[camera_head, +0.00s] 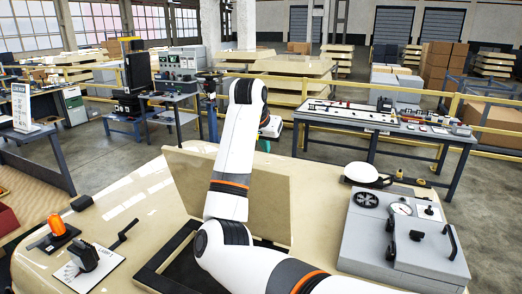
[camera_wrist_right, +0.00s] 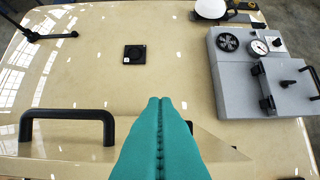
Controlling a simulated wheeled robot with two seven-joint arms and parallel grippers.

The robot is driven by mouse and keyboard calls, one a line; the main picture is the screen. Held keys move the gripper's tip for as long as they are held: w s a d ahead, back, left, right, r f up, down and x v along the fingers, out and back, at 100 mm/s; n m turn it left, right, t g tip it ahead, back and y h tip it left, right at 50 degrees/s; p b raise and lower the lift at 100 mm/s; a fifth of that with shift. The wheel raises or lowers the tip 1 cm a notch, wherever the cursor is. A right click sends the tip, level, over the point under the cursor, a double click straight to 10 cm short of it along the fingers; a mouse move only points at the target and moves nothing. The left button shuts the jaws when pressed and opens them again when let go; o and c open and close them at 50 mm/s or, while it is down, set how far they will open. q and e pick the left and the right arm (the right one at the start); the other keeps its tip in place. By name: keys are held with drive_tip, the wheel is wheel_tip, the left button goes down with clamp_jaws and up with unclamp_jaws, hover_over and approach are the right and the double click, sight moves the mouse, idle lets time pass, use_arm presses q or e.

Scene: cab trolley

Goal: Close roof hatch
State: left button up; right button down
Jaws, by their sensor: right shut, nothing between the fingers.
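The roof hatch is a beige lid (camera_head: 268,207) standing raised and tilted over its dark frame (camera_head: 150,272) in the head view. My right arm crosses in front of the lid and hides part of it and of the opening. My right gripper (camera_head: 266,143) is beyond the lid's top edge, partly hidden by my own arm. In the right wrist view its teal fingers (camera_wrist_right: 160,103) are shut with nothing between them. A black bar handle (camera_wrist_right: 68,115) is left of the fingers, apart from them. I cannot tell whether they touch the lid. My left gripper is out of view.
A grey equipment box (camera_head: 400,240) stands right of the hatch, with a white dome (camera_head: 361,173) behind it. An orange lamp (camera_head: 57,225) and a lever plate (camera_head: 88,264) are at left. A small black square (camera_wrist_right: 134,53) is on the beige roof surface. Workbenches stand farther back.

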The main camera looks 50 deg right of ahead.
drive_tip(key=shift+s+a+f+p, duration=0.15)
drive_tip(key=shift+a+f+p, duration=0.35)
drive_tip(key=shift+a+p, duration=0.1)
drive_tip(key=shift+s+a+f+p, duration=0.15)
drive_tip(key=shift+a+f+p, duration=0.3)
drive_tip(key=shift+f+p, duration=0.1)
drive_tip(key=shift+s+a, duration=0.15)
drive_tip(key=shift+a, duration=0.35)
drive_tip(key=shift+d+f, duration=0.2)
drive_tip(key=shift+d, duration=0.05)
